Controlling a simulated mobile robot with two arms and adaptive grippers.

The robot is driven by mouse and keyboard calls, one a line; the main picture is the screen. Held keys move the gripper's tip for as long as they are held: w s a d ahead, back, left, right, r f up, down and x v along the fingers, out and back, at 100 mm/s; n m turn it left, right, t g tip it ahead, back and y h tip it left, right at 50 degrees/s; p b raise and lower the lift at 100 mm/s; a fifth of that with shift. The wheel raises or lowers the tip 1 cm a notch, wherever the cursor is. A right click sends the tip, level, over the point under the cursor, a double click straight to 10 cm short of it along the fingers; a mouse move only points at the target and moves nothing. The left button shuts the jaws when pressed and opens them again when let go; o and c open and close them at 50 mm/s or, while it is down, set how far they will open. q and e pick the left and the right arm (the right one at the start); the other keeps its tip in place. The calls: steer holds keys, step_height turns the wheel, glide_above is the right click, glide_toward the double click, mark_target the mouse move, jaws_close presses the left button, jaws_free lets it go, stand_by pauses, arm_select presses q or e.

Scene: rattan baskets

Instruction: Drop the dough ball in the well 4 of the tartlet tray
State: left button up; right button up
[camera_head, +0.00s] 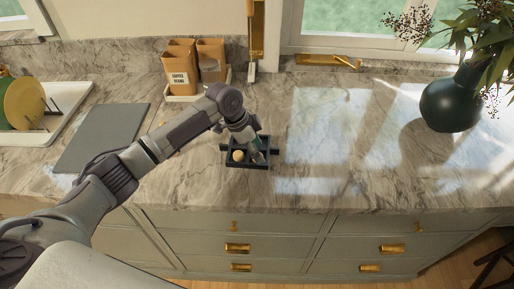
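The dark tartlet tray (248,167) lies on the marble counter near its front edge, with handles on its left and right sides. A pale tan dough ball (238,156) shows in the front left part of the tray. My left gripper (258,157) points down over the right part of the tray, just right of that ball. Its fingers are small and dark against the tray, so I cannot tell whether they are open or hold anything. The gripper and wrist hide the tray's back right part. I see no well numbers. My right gripper is not in view.
A grey board (103,137) and a white dish rack (66,118) with plates stand at the left. Brown coffee bean boxes (181,62) stand on a tray behind my arm. A dark green vase (451,103) stands at the right. The counter between tray and vase is clear.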

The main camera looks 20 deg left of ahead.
arm_select(q)
steer(key=shift+r, duration=0.15)
steer(key=v, duration=1.1)
steer(key=shift+s+a+r, duration=0.15)
steer(key=shift+a+r, duration=0.1)
steer(key=shift+r, duration=0.05)
